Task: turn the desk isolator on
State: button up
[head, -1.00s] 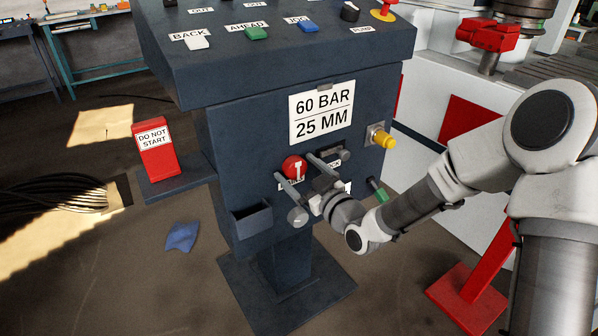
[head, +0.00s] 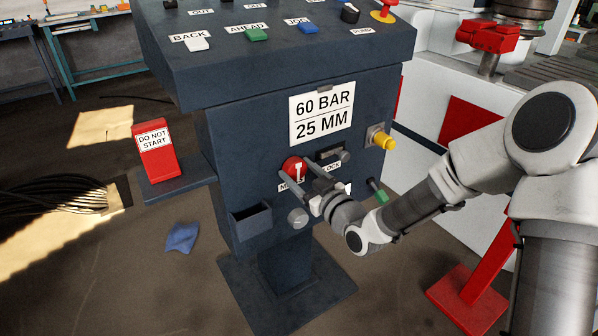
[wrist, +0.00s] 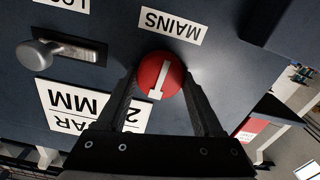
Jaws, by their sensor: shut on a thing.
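The desk isolator is a round red knob (head: 294,165) with a white bar, on the front of the dark blue desk (head: 240,140). A MAINS label (wrist: 170,27) sits beside it and appears upside down in the wrist view. The knob also shows in the wrist view (wrist: 160,78), its white bar nearly upright and slightly tilted there. My gripper (head: 297,168) is at the desk front with one finger on each side of the knob, shut on it. The fingers cover part of the knob's sides and of the label in the head view.
A LOCK slot with a grey knob (wrist: 42,52) lies beside the isolator. A yellow knob (head: 387,141) and a green-ended lever (head: 380,194) project at the right. An open bin (head: 251,220) projects below left. A red DO NOT START sign (head: 156,148) stands on a side shelf.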

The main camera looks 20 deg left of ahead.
jog(key=m, duration=0.4)
jog(key=shift+m+p, duration=0.3)
jog(key=shift+m, duration=0.1)
jog(key=m+p, duration=0.1)
jog(key=m, duration=0.3)
jog(key=shift+w+d, duration=0.1)
jog(key=m+p, duration=0.1)
jog(key=m, duration=0.4)
jog(key=shift+f+m+p, duration=0.1)
jog(key=shift+m+p, duration=0.65)
jog(key=shift+m, duration=1.05)
jog(key=o, duration=1.4)
jog(key=shift+c, duration=0.2)
jog(key=shift+d, duration=0.1)
